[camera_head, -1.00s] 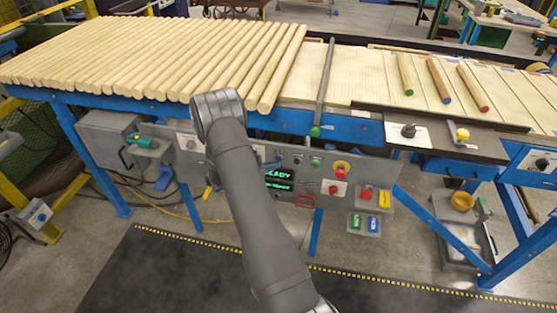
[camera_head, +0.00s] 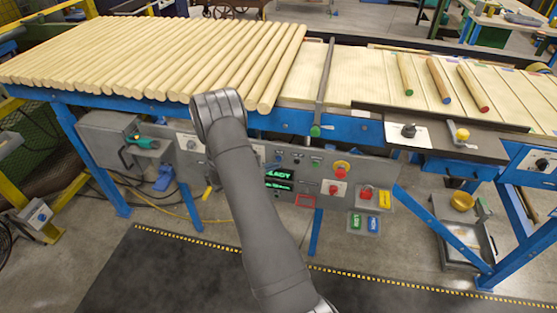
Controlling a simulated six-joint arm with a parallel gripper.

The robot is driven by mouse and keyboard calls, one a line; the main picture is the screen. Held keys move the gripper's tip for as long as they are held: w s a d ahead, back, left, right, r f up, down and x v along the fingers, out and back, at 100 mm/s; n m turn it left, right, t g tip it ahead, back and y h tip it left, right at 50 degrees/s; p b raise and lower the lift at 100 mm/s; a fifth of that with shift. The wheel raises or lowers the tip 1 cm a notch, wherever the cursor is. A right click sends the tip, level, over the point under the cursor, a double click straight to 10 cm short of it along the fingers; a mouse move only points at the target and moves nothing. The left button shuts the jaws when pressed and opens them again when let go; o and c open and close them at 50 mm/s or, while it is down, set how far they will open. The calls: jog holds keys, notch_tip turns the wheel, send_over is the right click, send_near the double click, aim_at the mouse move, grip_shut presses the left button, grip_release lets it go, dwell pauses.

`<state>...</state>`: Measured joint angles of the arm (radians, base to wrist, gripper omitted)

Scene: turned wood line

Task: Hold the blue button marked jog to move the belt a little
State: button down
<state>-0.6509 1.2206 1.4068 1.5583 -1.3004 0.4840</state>
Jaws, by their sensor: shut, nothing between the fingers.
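A blue button (camera_head: 373,225) sits on a small grey box below the control panel, right of centre. It has white lettering too small to read for certain. A green button (camera_head: 355,221) is beside it on the left. My arm (camera_head: 250,200) rises from the bottom edge to a rounded joint in front of the panel's left part. My gripper cannot be made out; it seems hidden behind the arm. The belt (camera_head: 345,75) carries three dowels with coloured ends at the right, and a row of plain dowels (camera_head: 150,55) fills the left side.
A black shelf (camera_head: 440,133) with knobs juts out above. The floor mat (camera_head: 180,270) in front is clear.

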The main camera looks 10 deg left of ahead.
jog(key=shift+w, duration=0.1)
dwell(0.3)
jog(key=shift+w, duration=0.35)
jog(key=shift+w, duration=0.35)
dwell(0.6)
jog(key=shift+s, duration=0.1)
dwell(2.6)
jog(key=shift+s, duration=0.7)
jog(key=shift+s, duration=2.5)
